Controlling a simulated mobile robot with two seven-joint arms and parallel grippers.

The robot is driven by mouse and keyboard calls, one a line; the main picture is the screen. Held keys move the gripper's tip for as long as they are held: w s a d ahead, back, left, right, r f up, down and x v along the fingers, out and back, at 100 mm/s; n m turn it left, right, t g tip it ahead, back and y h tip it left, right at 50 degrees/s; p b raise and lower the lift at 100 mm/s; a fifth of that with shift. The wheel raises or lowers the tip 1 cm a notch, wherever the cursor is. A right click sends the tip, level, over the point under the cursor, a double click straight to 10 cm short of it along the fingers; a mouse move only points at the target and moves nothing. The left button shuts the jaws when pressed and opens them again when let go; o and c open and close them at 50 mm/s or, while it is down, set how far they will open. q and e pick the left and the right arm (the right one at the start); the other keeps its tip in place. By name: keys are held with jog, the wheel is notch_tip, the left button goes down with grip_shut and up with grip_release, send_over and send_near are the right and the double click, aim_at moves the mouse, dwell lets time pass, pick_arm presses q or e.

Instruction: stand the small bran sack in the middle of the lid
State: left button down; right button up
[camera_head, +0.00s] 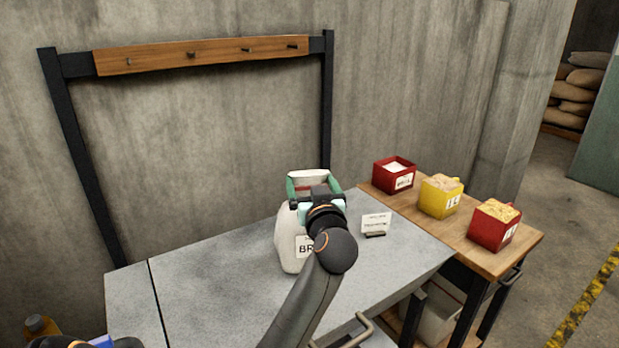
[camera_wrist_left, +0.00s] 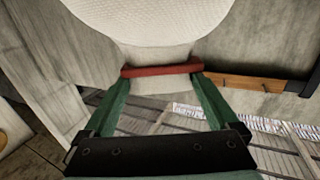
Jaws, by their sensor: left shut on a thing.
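The small bran sack (camera_head: 287,248) is white, with a label starting "BR". It stands upright at the middle of the grey lid (camera_head: 225,265), partly hidden by my left arm. My left gripper (camera_head: 313,187) has its green fingers on both sides of the sack's neck and is shut on it. In the left wrist view the sack's pale body (camera_wrist_left: 150,18) and red neck band show between the fingers (camera_wrist_left: 160,84). I cannot tell whether the sack's base touches the lid. My right gripper is not in view.
A small white sign (camera_head: 376,223) stands right of the sack. A wooden side table (camera_head: 480,257) holds a dark red box (camera_head: 394,176), a yellow box (camera_head: 440,197) and a red box (camera_head: 494,226). A rail with pegs (camera_head: 200,55) is behind. The lid's left part is clear.

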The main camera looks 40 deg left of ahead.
pick_arm(q)
jog(key=shift+f, duration=0.4)
jog(key=shift+c, duration=0.2)
grip_release()
jog(key=shift+f, duration=0.55)
jog(key=shift+o, duration=0.2)
jog(key=shift+s+d+r, duration=0.1)
